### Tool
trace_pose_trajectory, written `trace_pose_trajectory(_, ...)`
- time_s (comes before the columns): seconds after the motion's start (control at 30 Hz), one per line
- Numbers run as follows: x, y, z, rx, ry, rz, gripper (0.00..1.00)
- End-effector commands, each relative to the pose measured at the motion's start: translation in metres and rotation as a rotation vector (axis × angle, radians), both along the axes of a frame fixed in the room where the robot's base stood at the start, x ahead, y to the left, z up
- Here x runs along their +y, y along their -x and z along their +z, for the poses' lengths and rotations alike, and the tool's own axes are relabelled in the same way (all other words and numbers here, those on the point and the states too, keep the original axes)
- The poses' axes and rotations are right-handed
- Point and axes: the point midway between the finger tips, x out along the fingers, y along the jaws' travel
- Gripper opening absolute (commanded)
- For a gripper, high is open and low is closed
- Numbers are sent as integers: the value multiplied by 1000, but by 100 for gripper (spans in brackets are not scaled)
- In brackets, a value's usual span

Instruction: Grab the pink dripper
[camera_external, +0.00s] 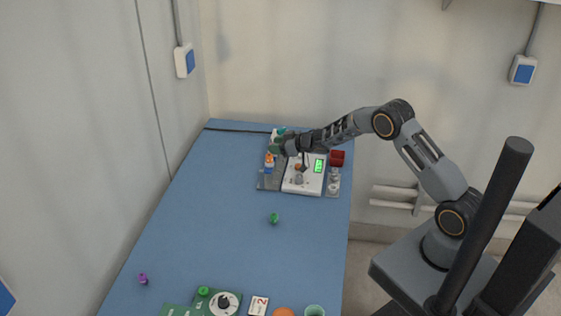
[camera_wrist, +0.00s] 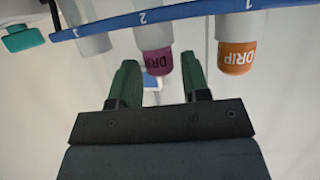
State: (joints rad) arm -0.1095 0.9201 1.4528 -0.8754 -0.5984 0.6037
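The pink dripper (camera_wrist: 157,62) is a dark pink cap marked DRIP, seen upside down in the wrist view. It sits on the end of a pale tube at a blue bar (camera_wrist: 195,12), near the number 2. My gripper (camera_wrist: 158,66) has two green fingers standing apart. In the picture the dripper's end lies between their tips, with a gap on each side; depth is hard to tell. In the external view my gripper (camera_external: 287,146) is at the far end of the blue table, and the pink dripper cannot be made out there.
An orange dripper (camera_wrist: 237,57) hangs right of the pink one, close to my right finger. A teal part (camera_wrist: 24,38) is at the left. A white device (camera_external: 300,184) with a green display and a red box (camera_external: 337,157) stand nearby. The table's (camera_external: 210,215) middle is mostly clear.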

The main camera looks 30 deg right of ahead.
Motion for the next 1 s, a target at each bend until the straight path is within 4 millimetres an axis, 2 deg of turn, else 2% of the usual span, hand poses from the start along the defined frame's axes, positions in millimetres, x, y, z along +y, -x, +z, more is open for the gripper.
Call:
trace_pose_trajectory(0.03, 0, 0, 0, 0, 0, 0, 38)
trace_pose_trajectory(0.4, 0, 0, 0, 0, 0, 0, 5)
trace_pose_trajectory(0.77, 0, 0, 7, -1, 0, 0, 5)
trace_pose_trajectory(0.97, 0, 0, 33, -4, -1, 1, 5)
trace_pose_trajectory(1.0, -1, 5, 38, -3, 0, 2, 5)
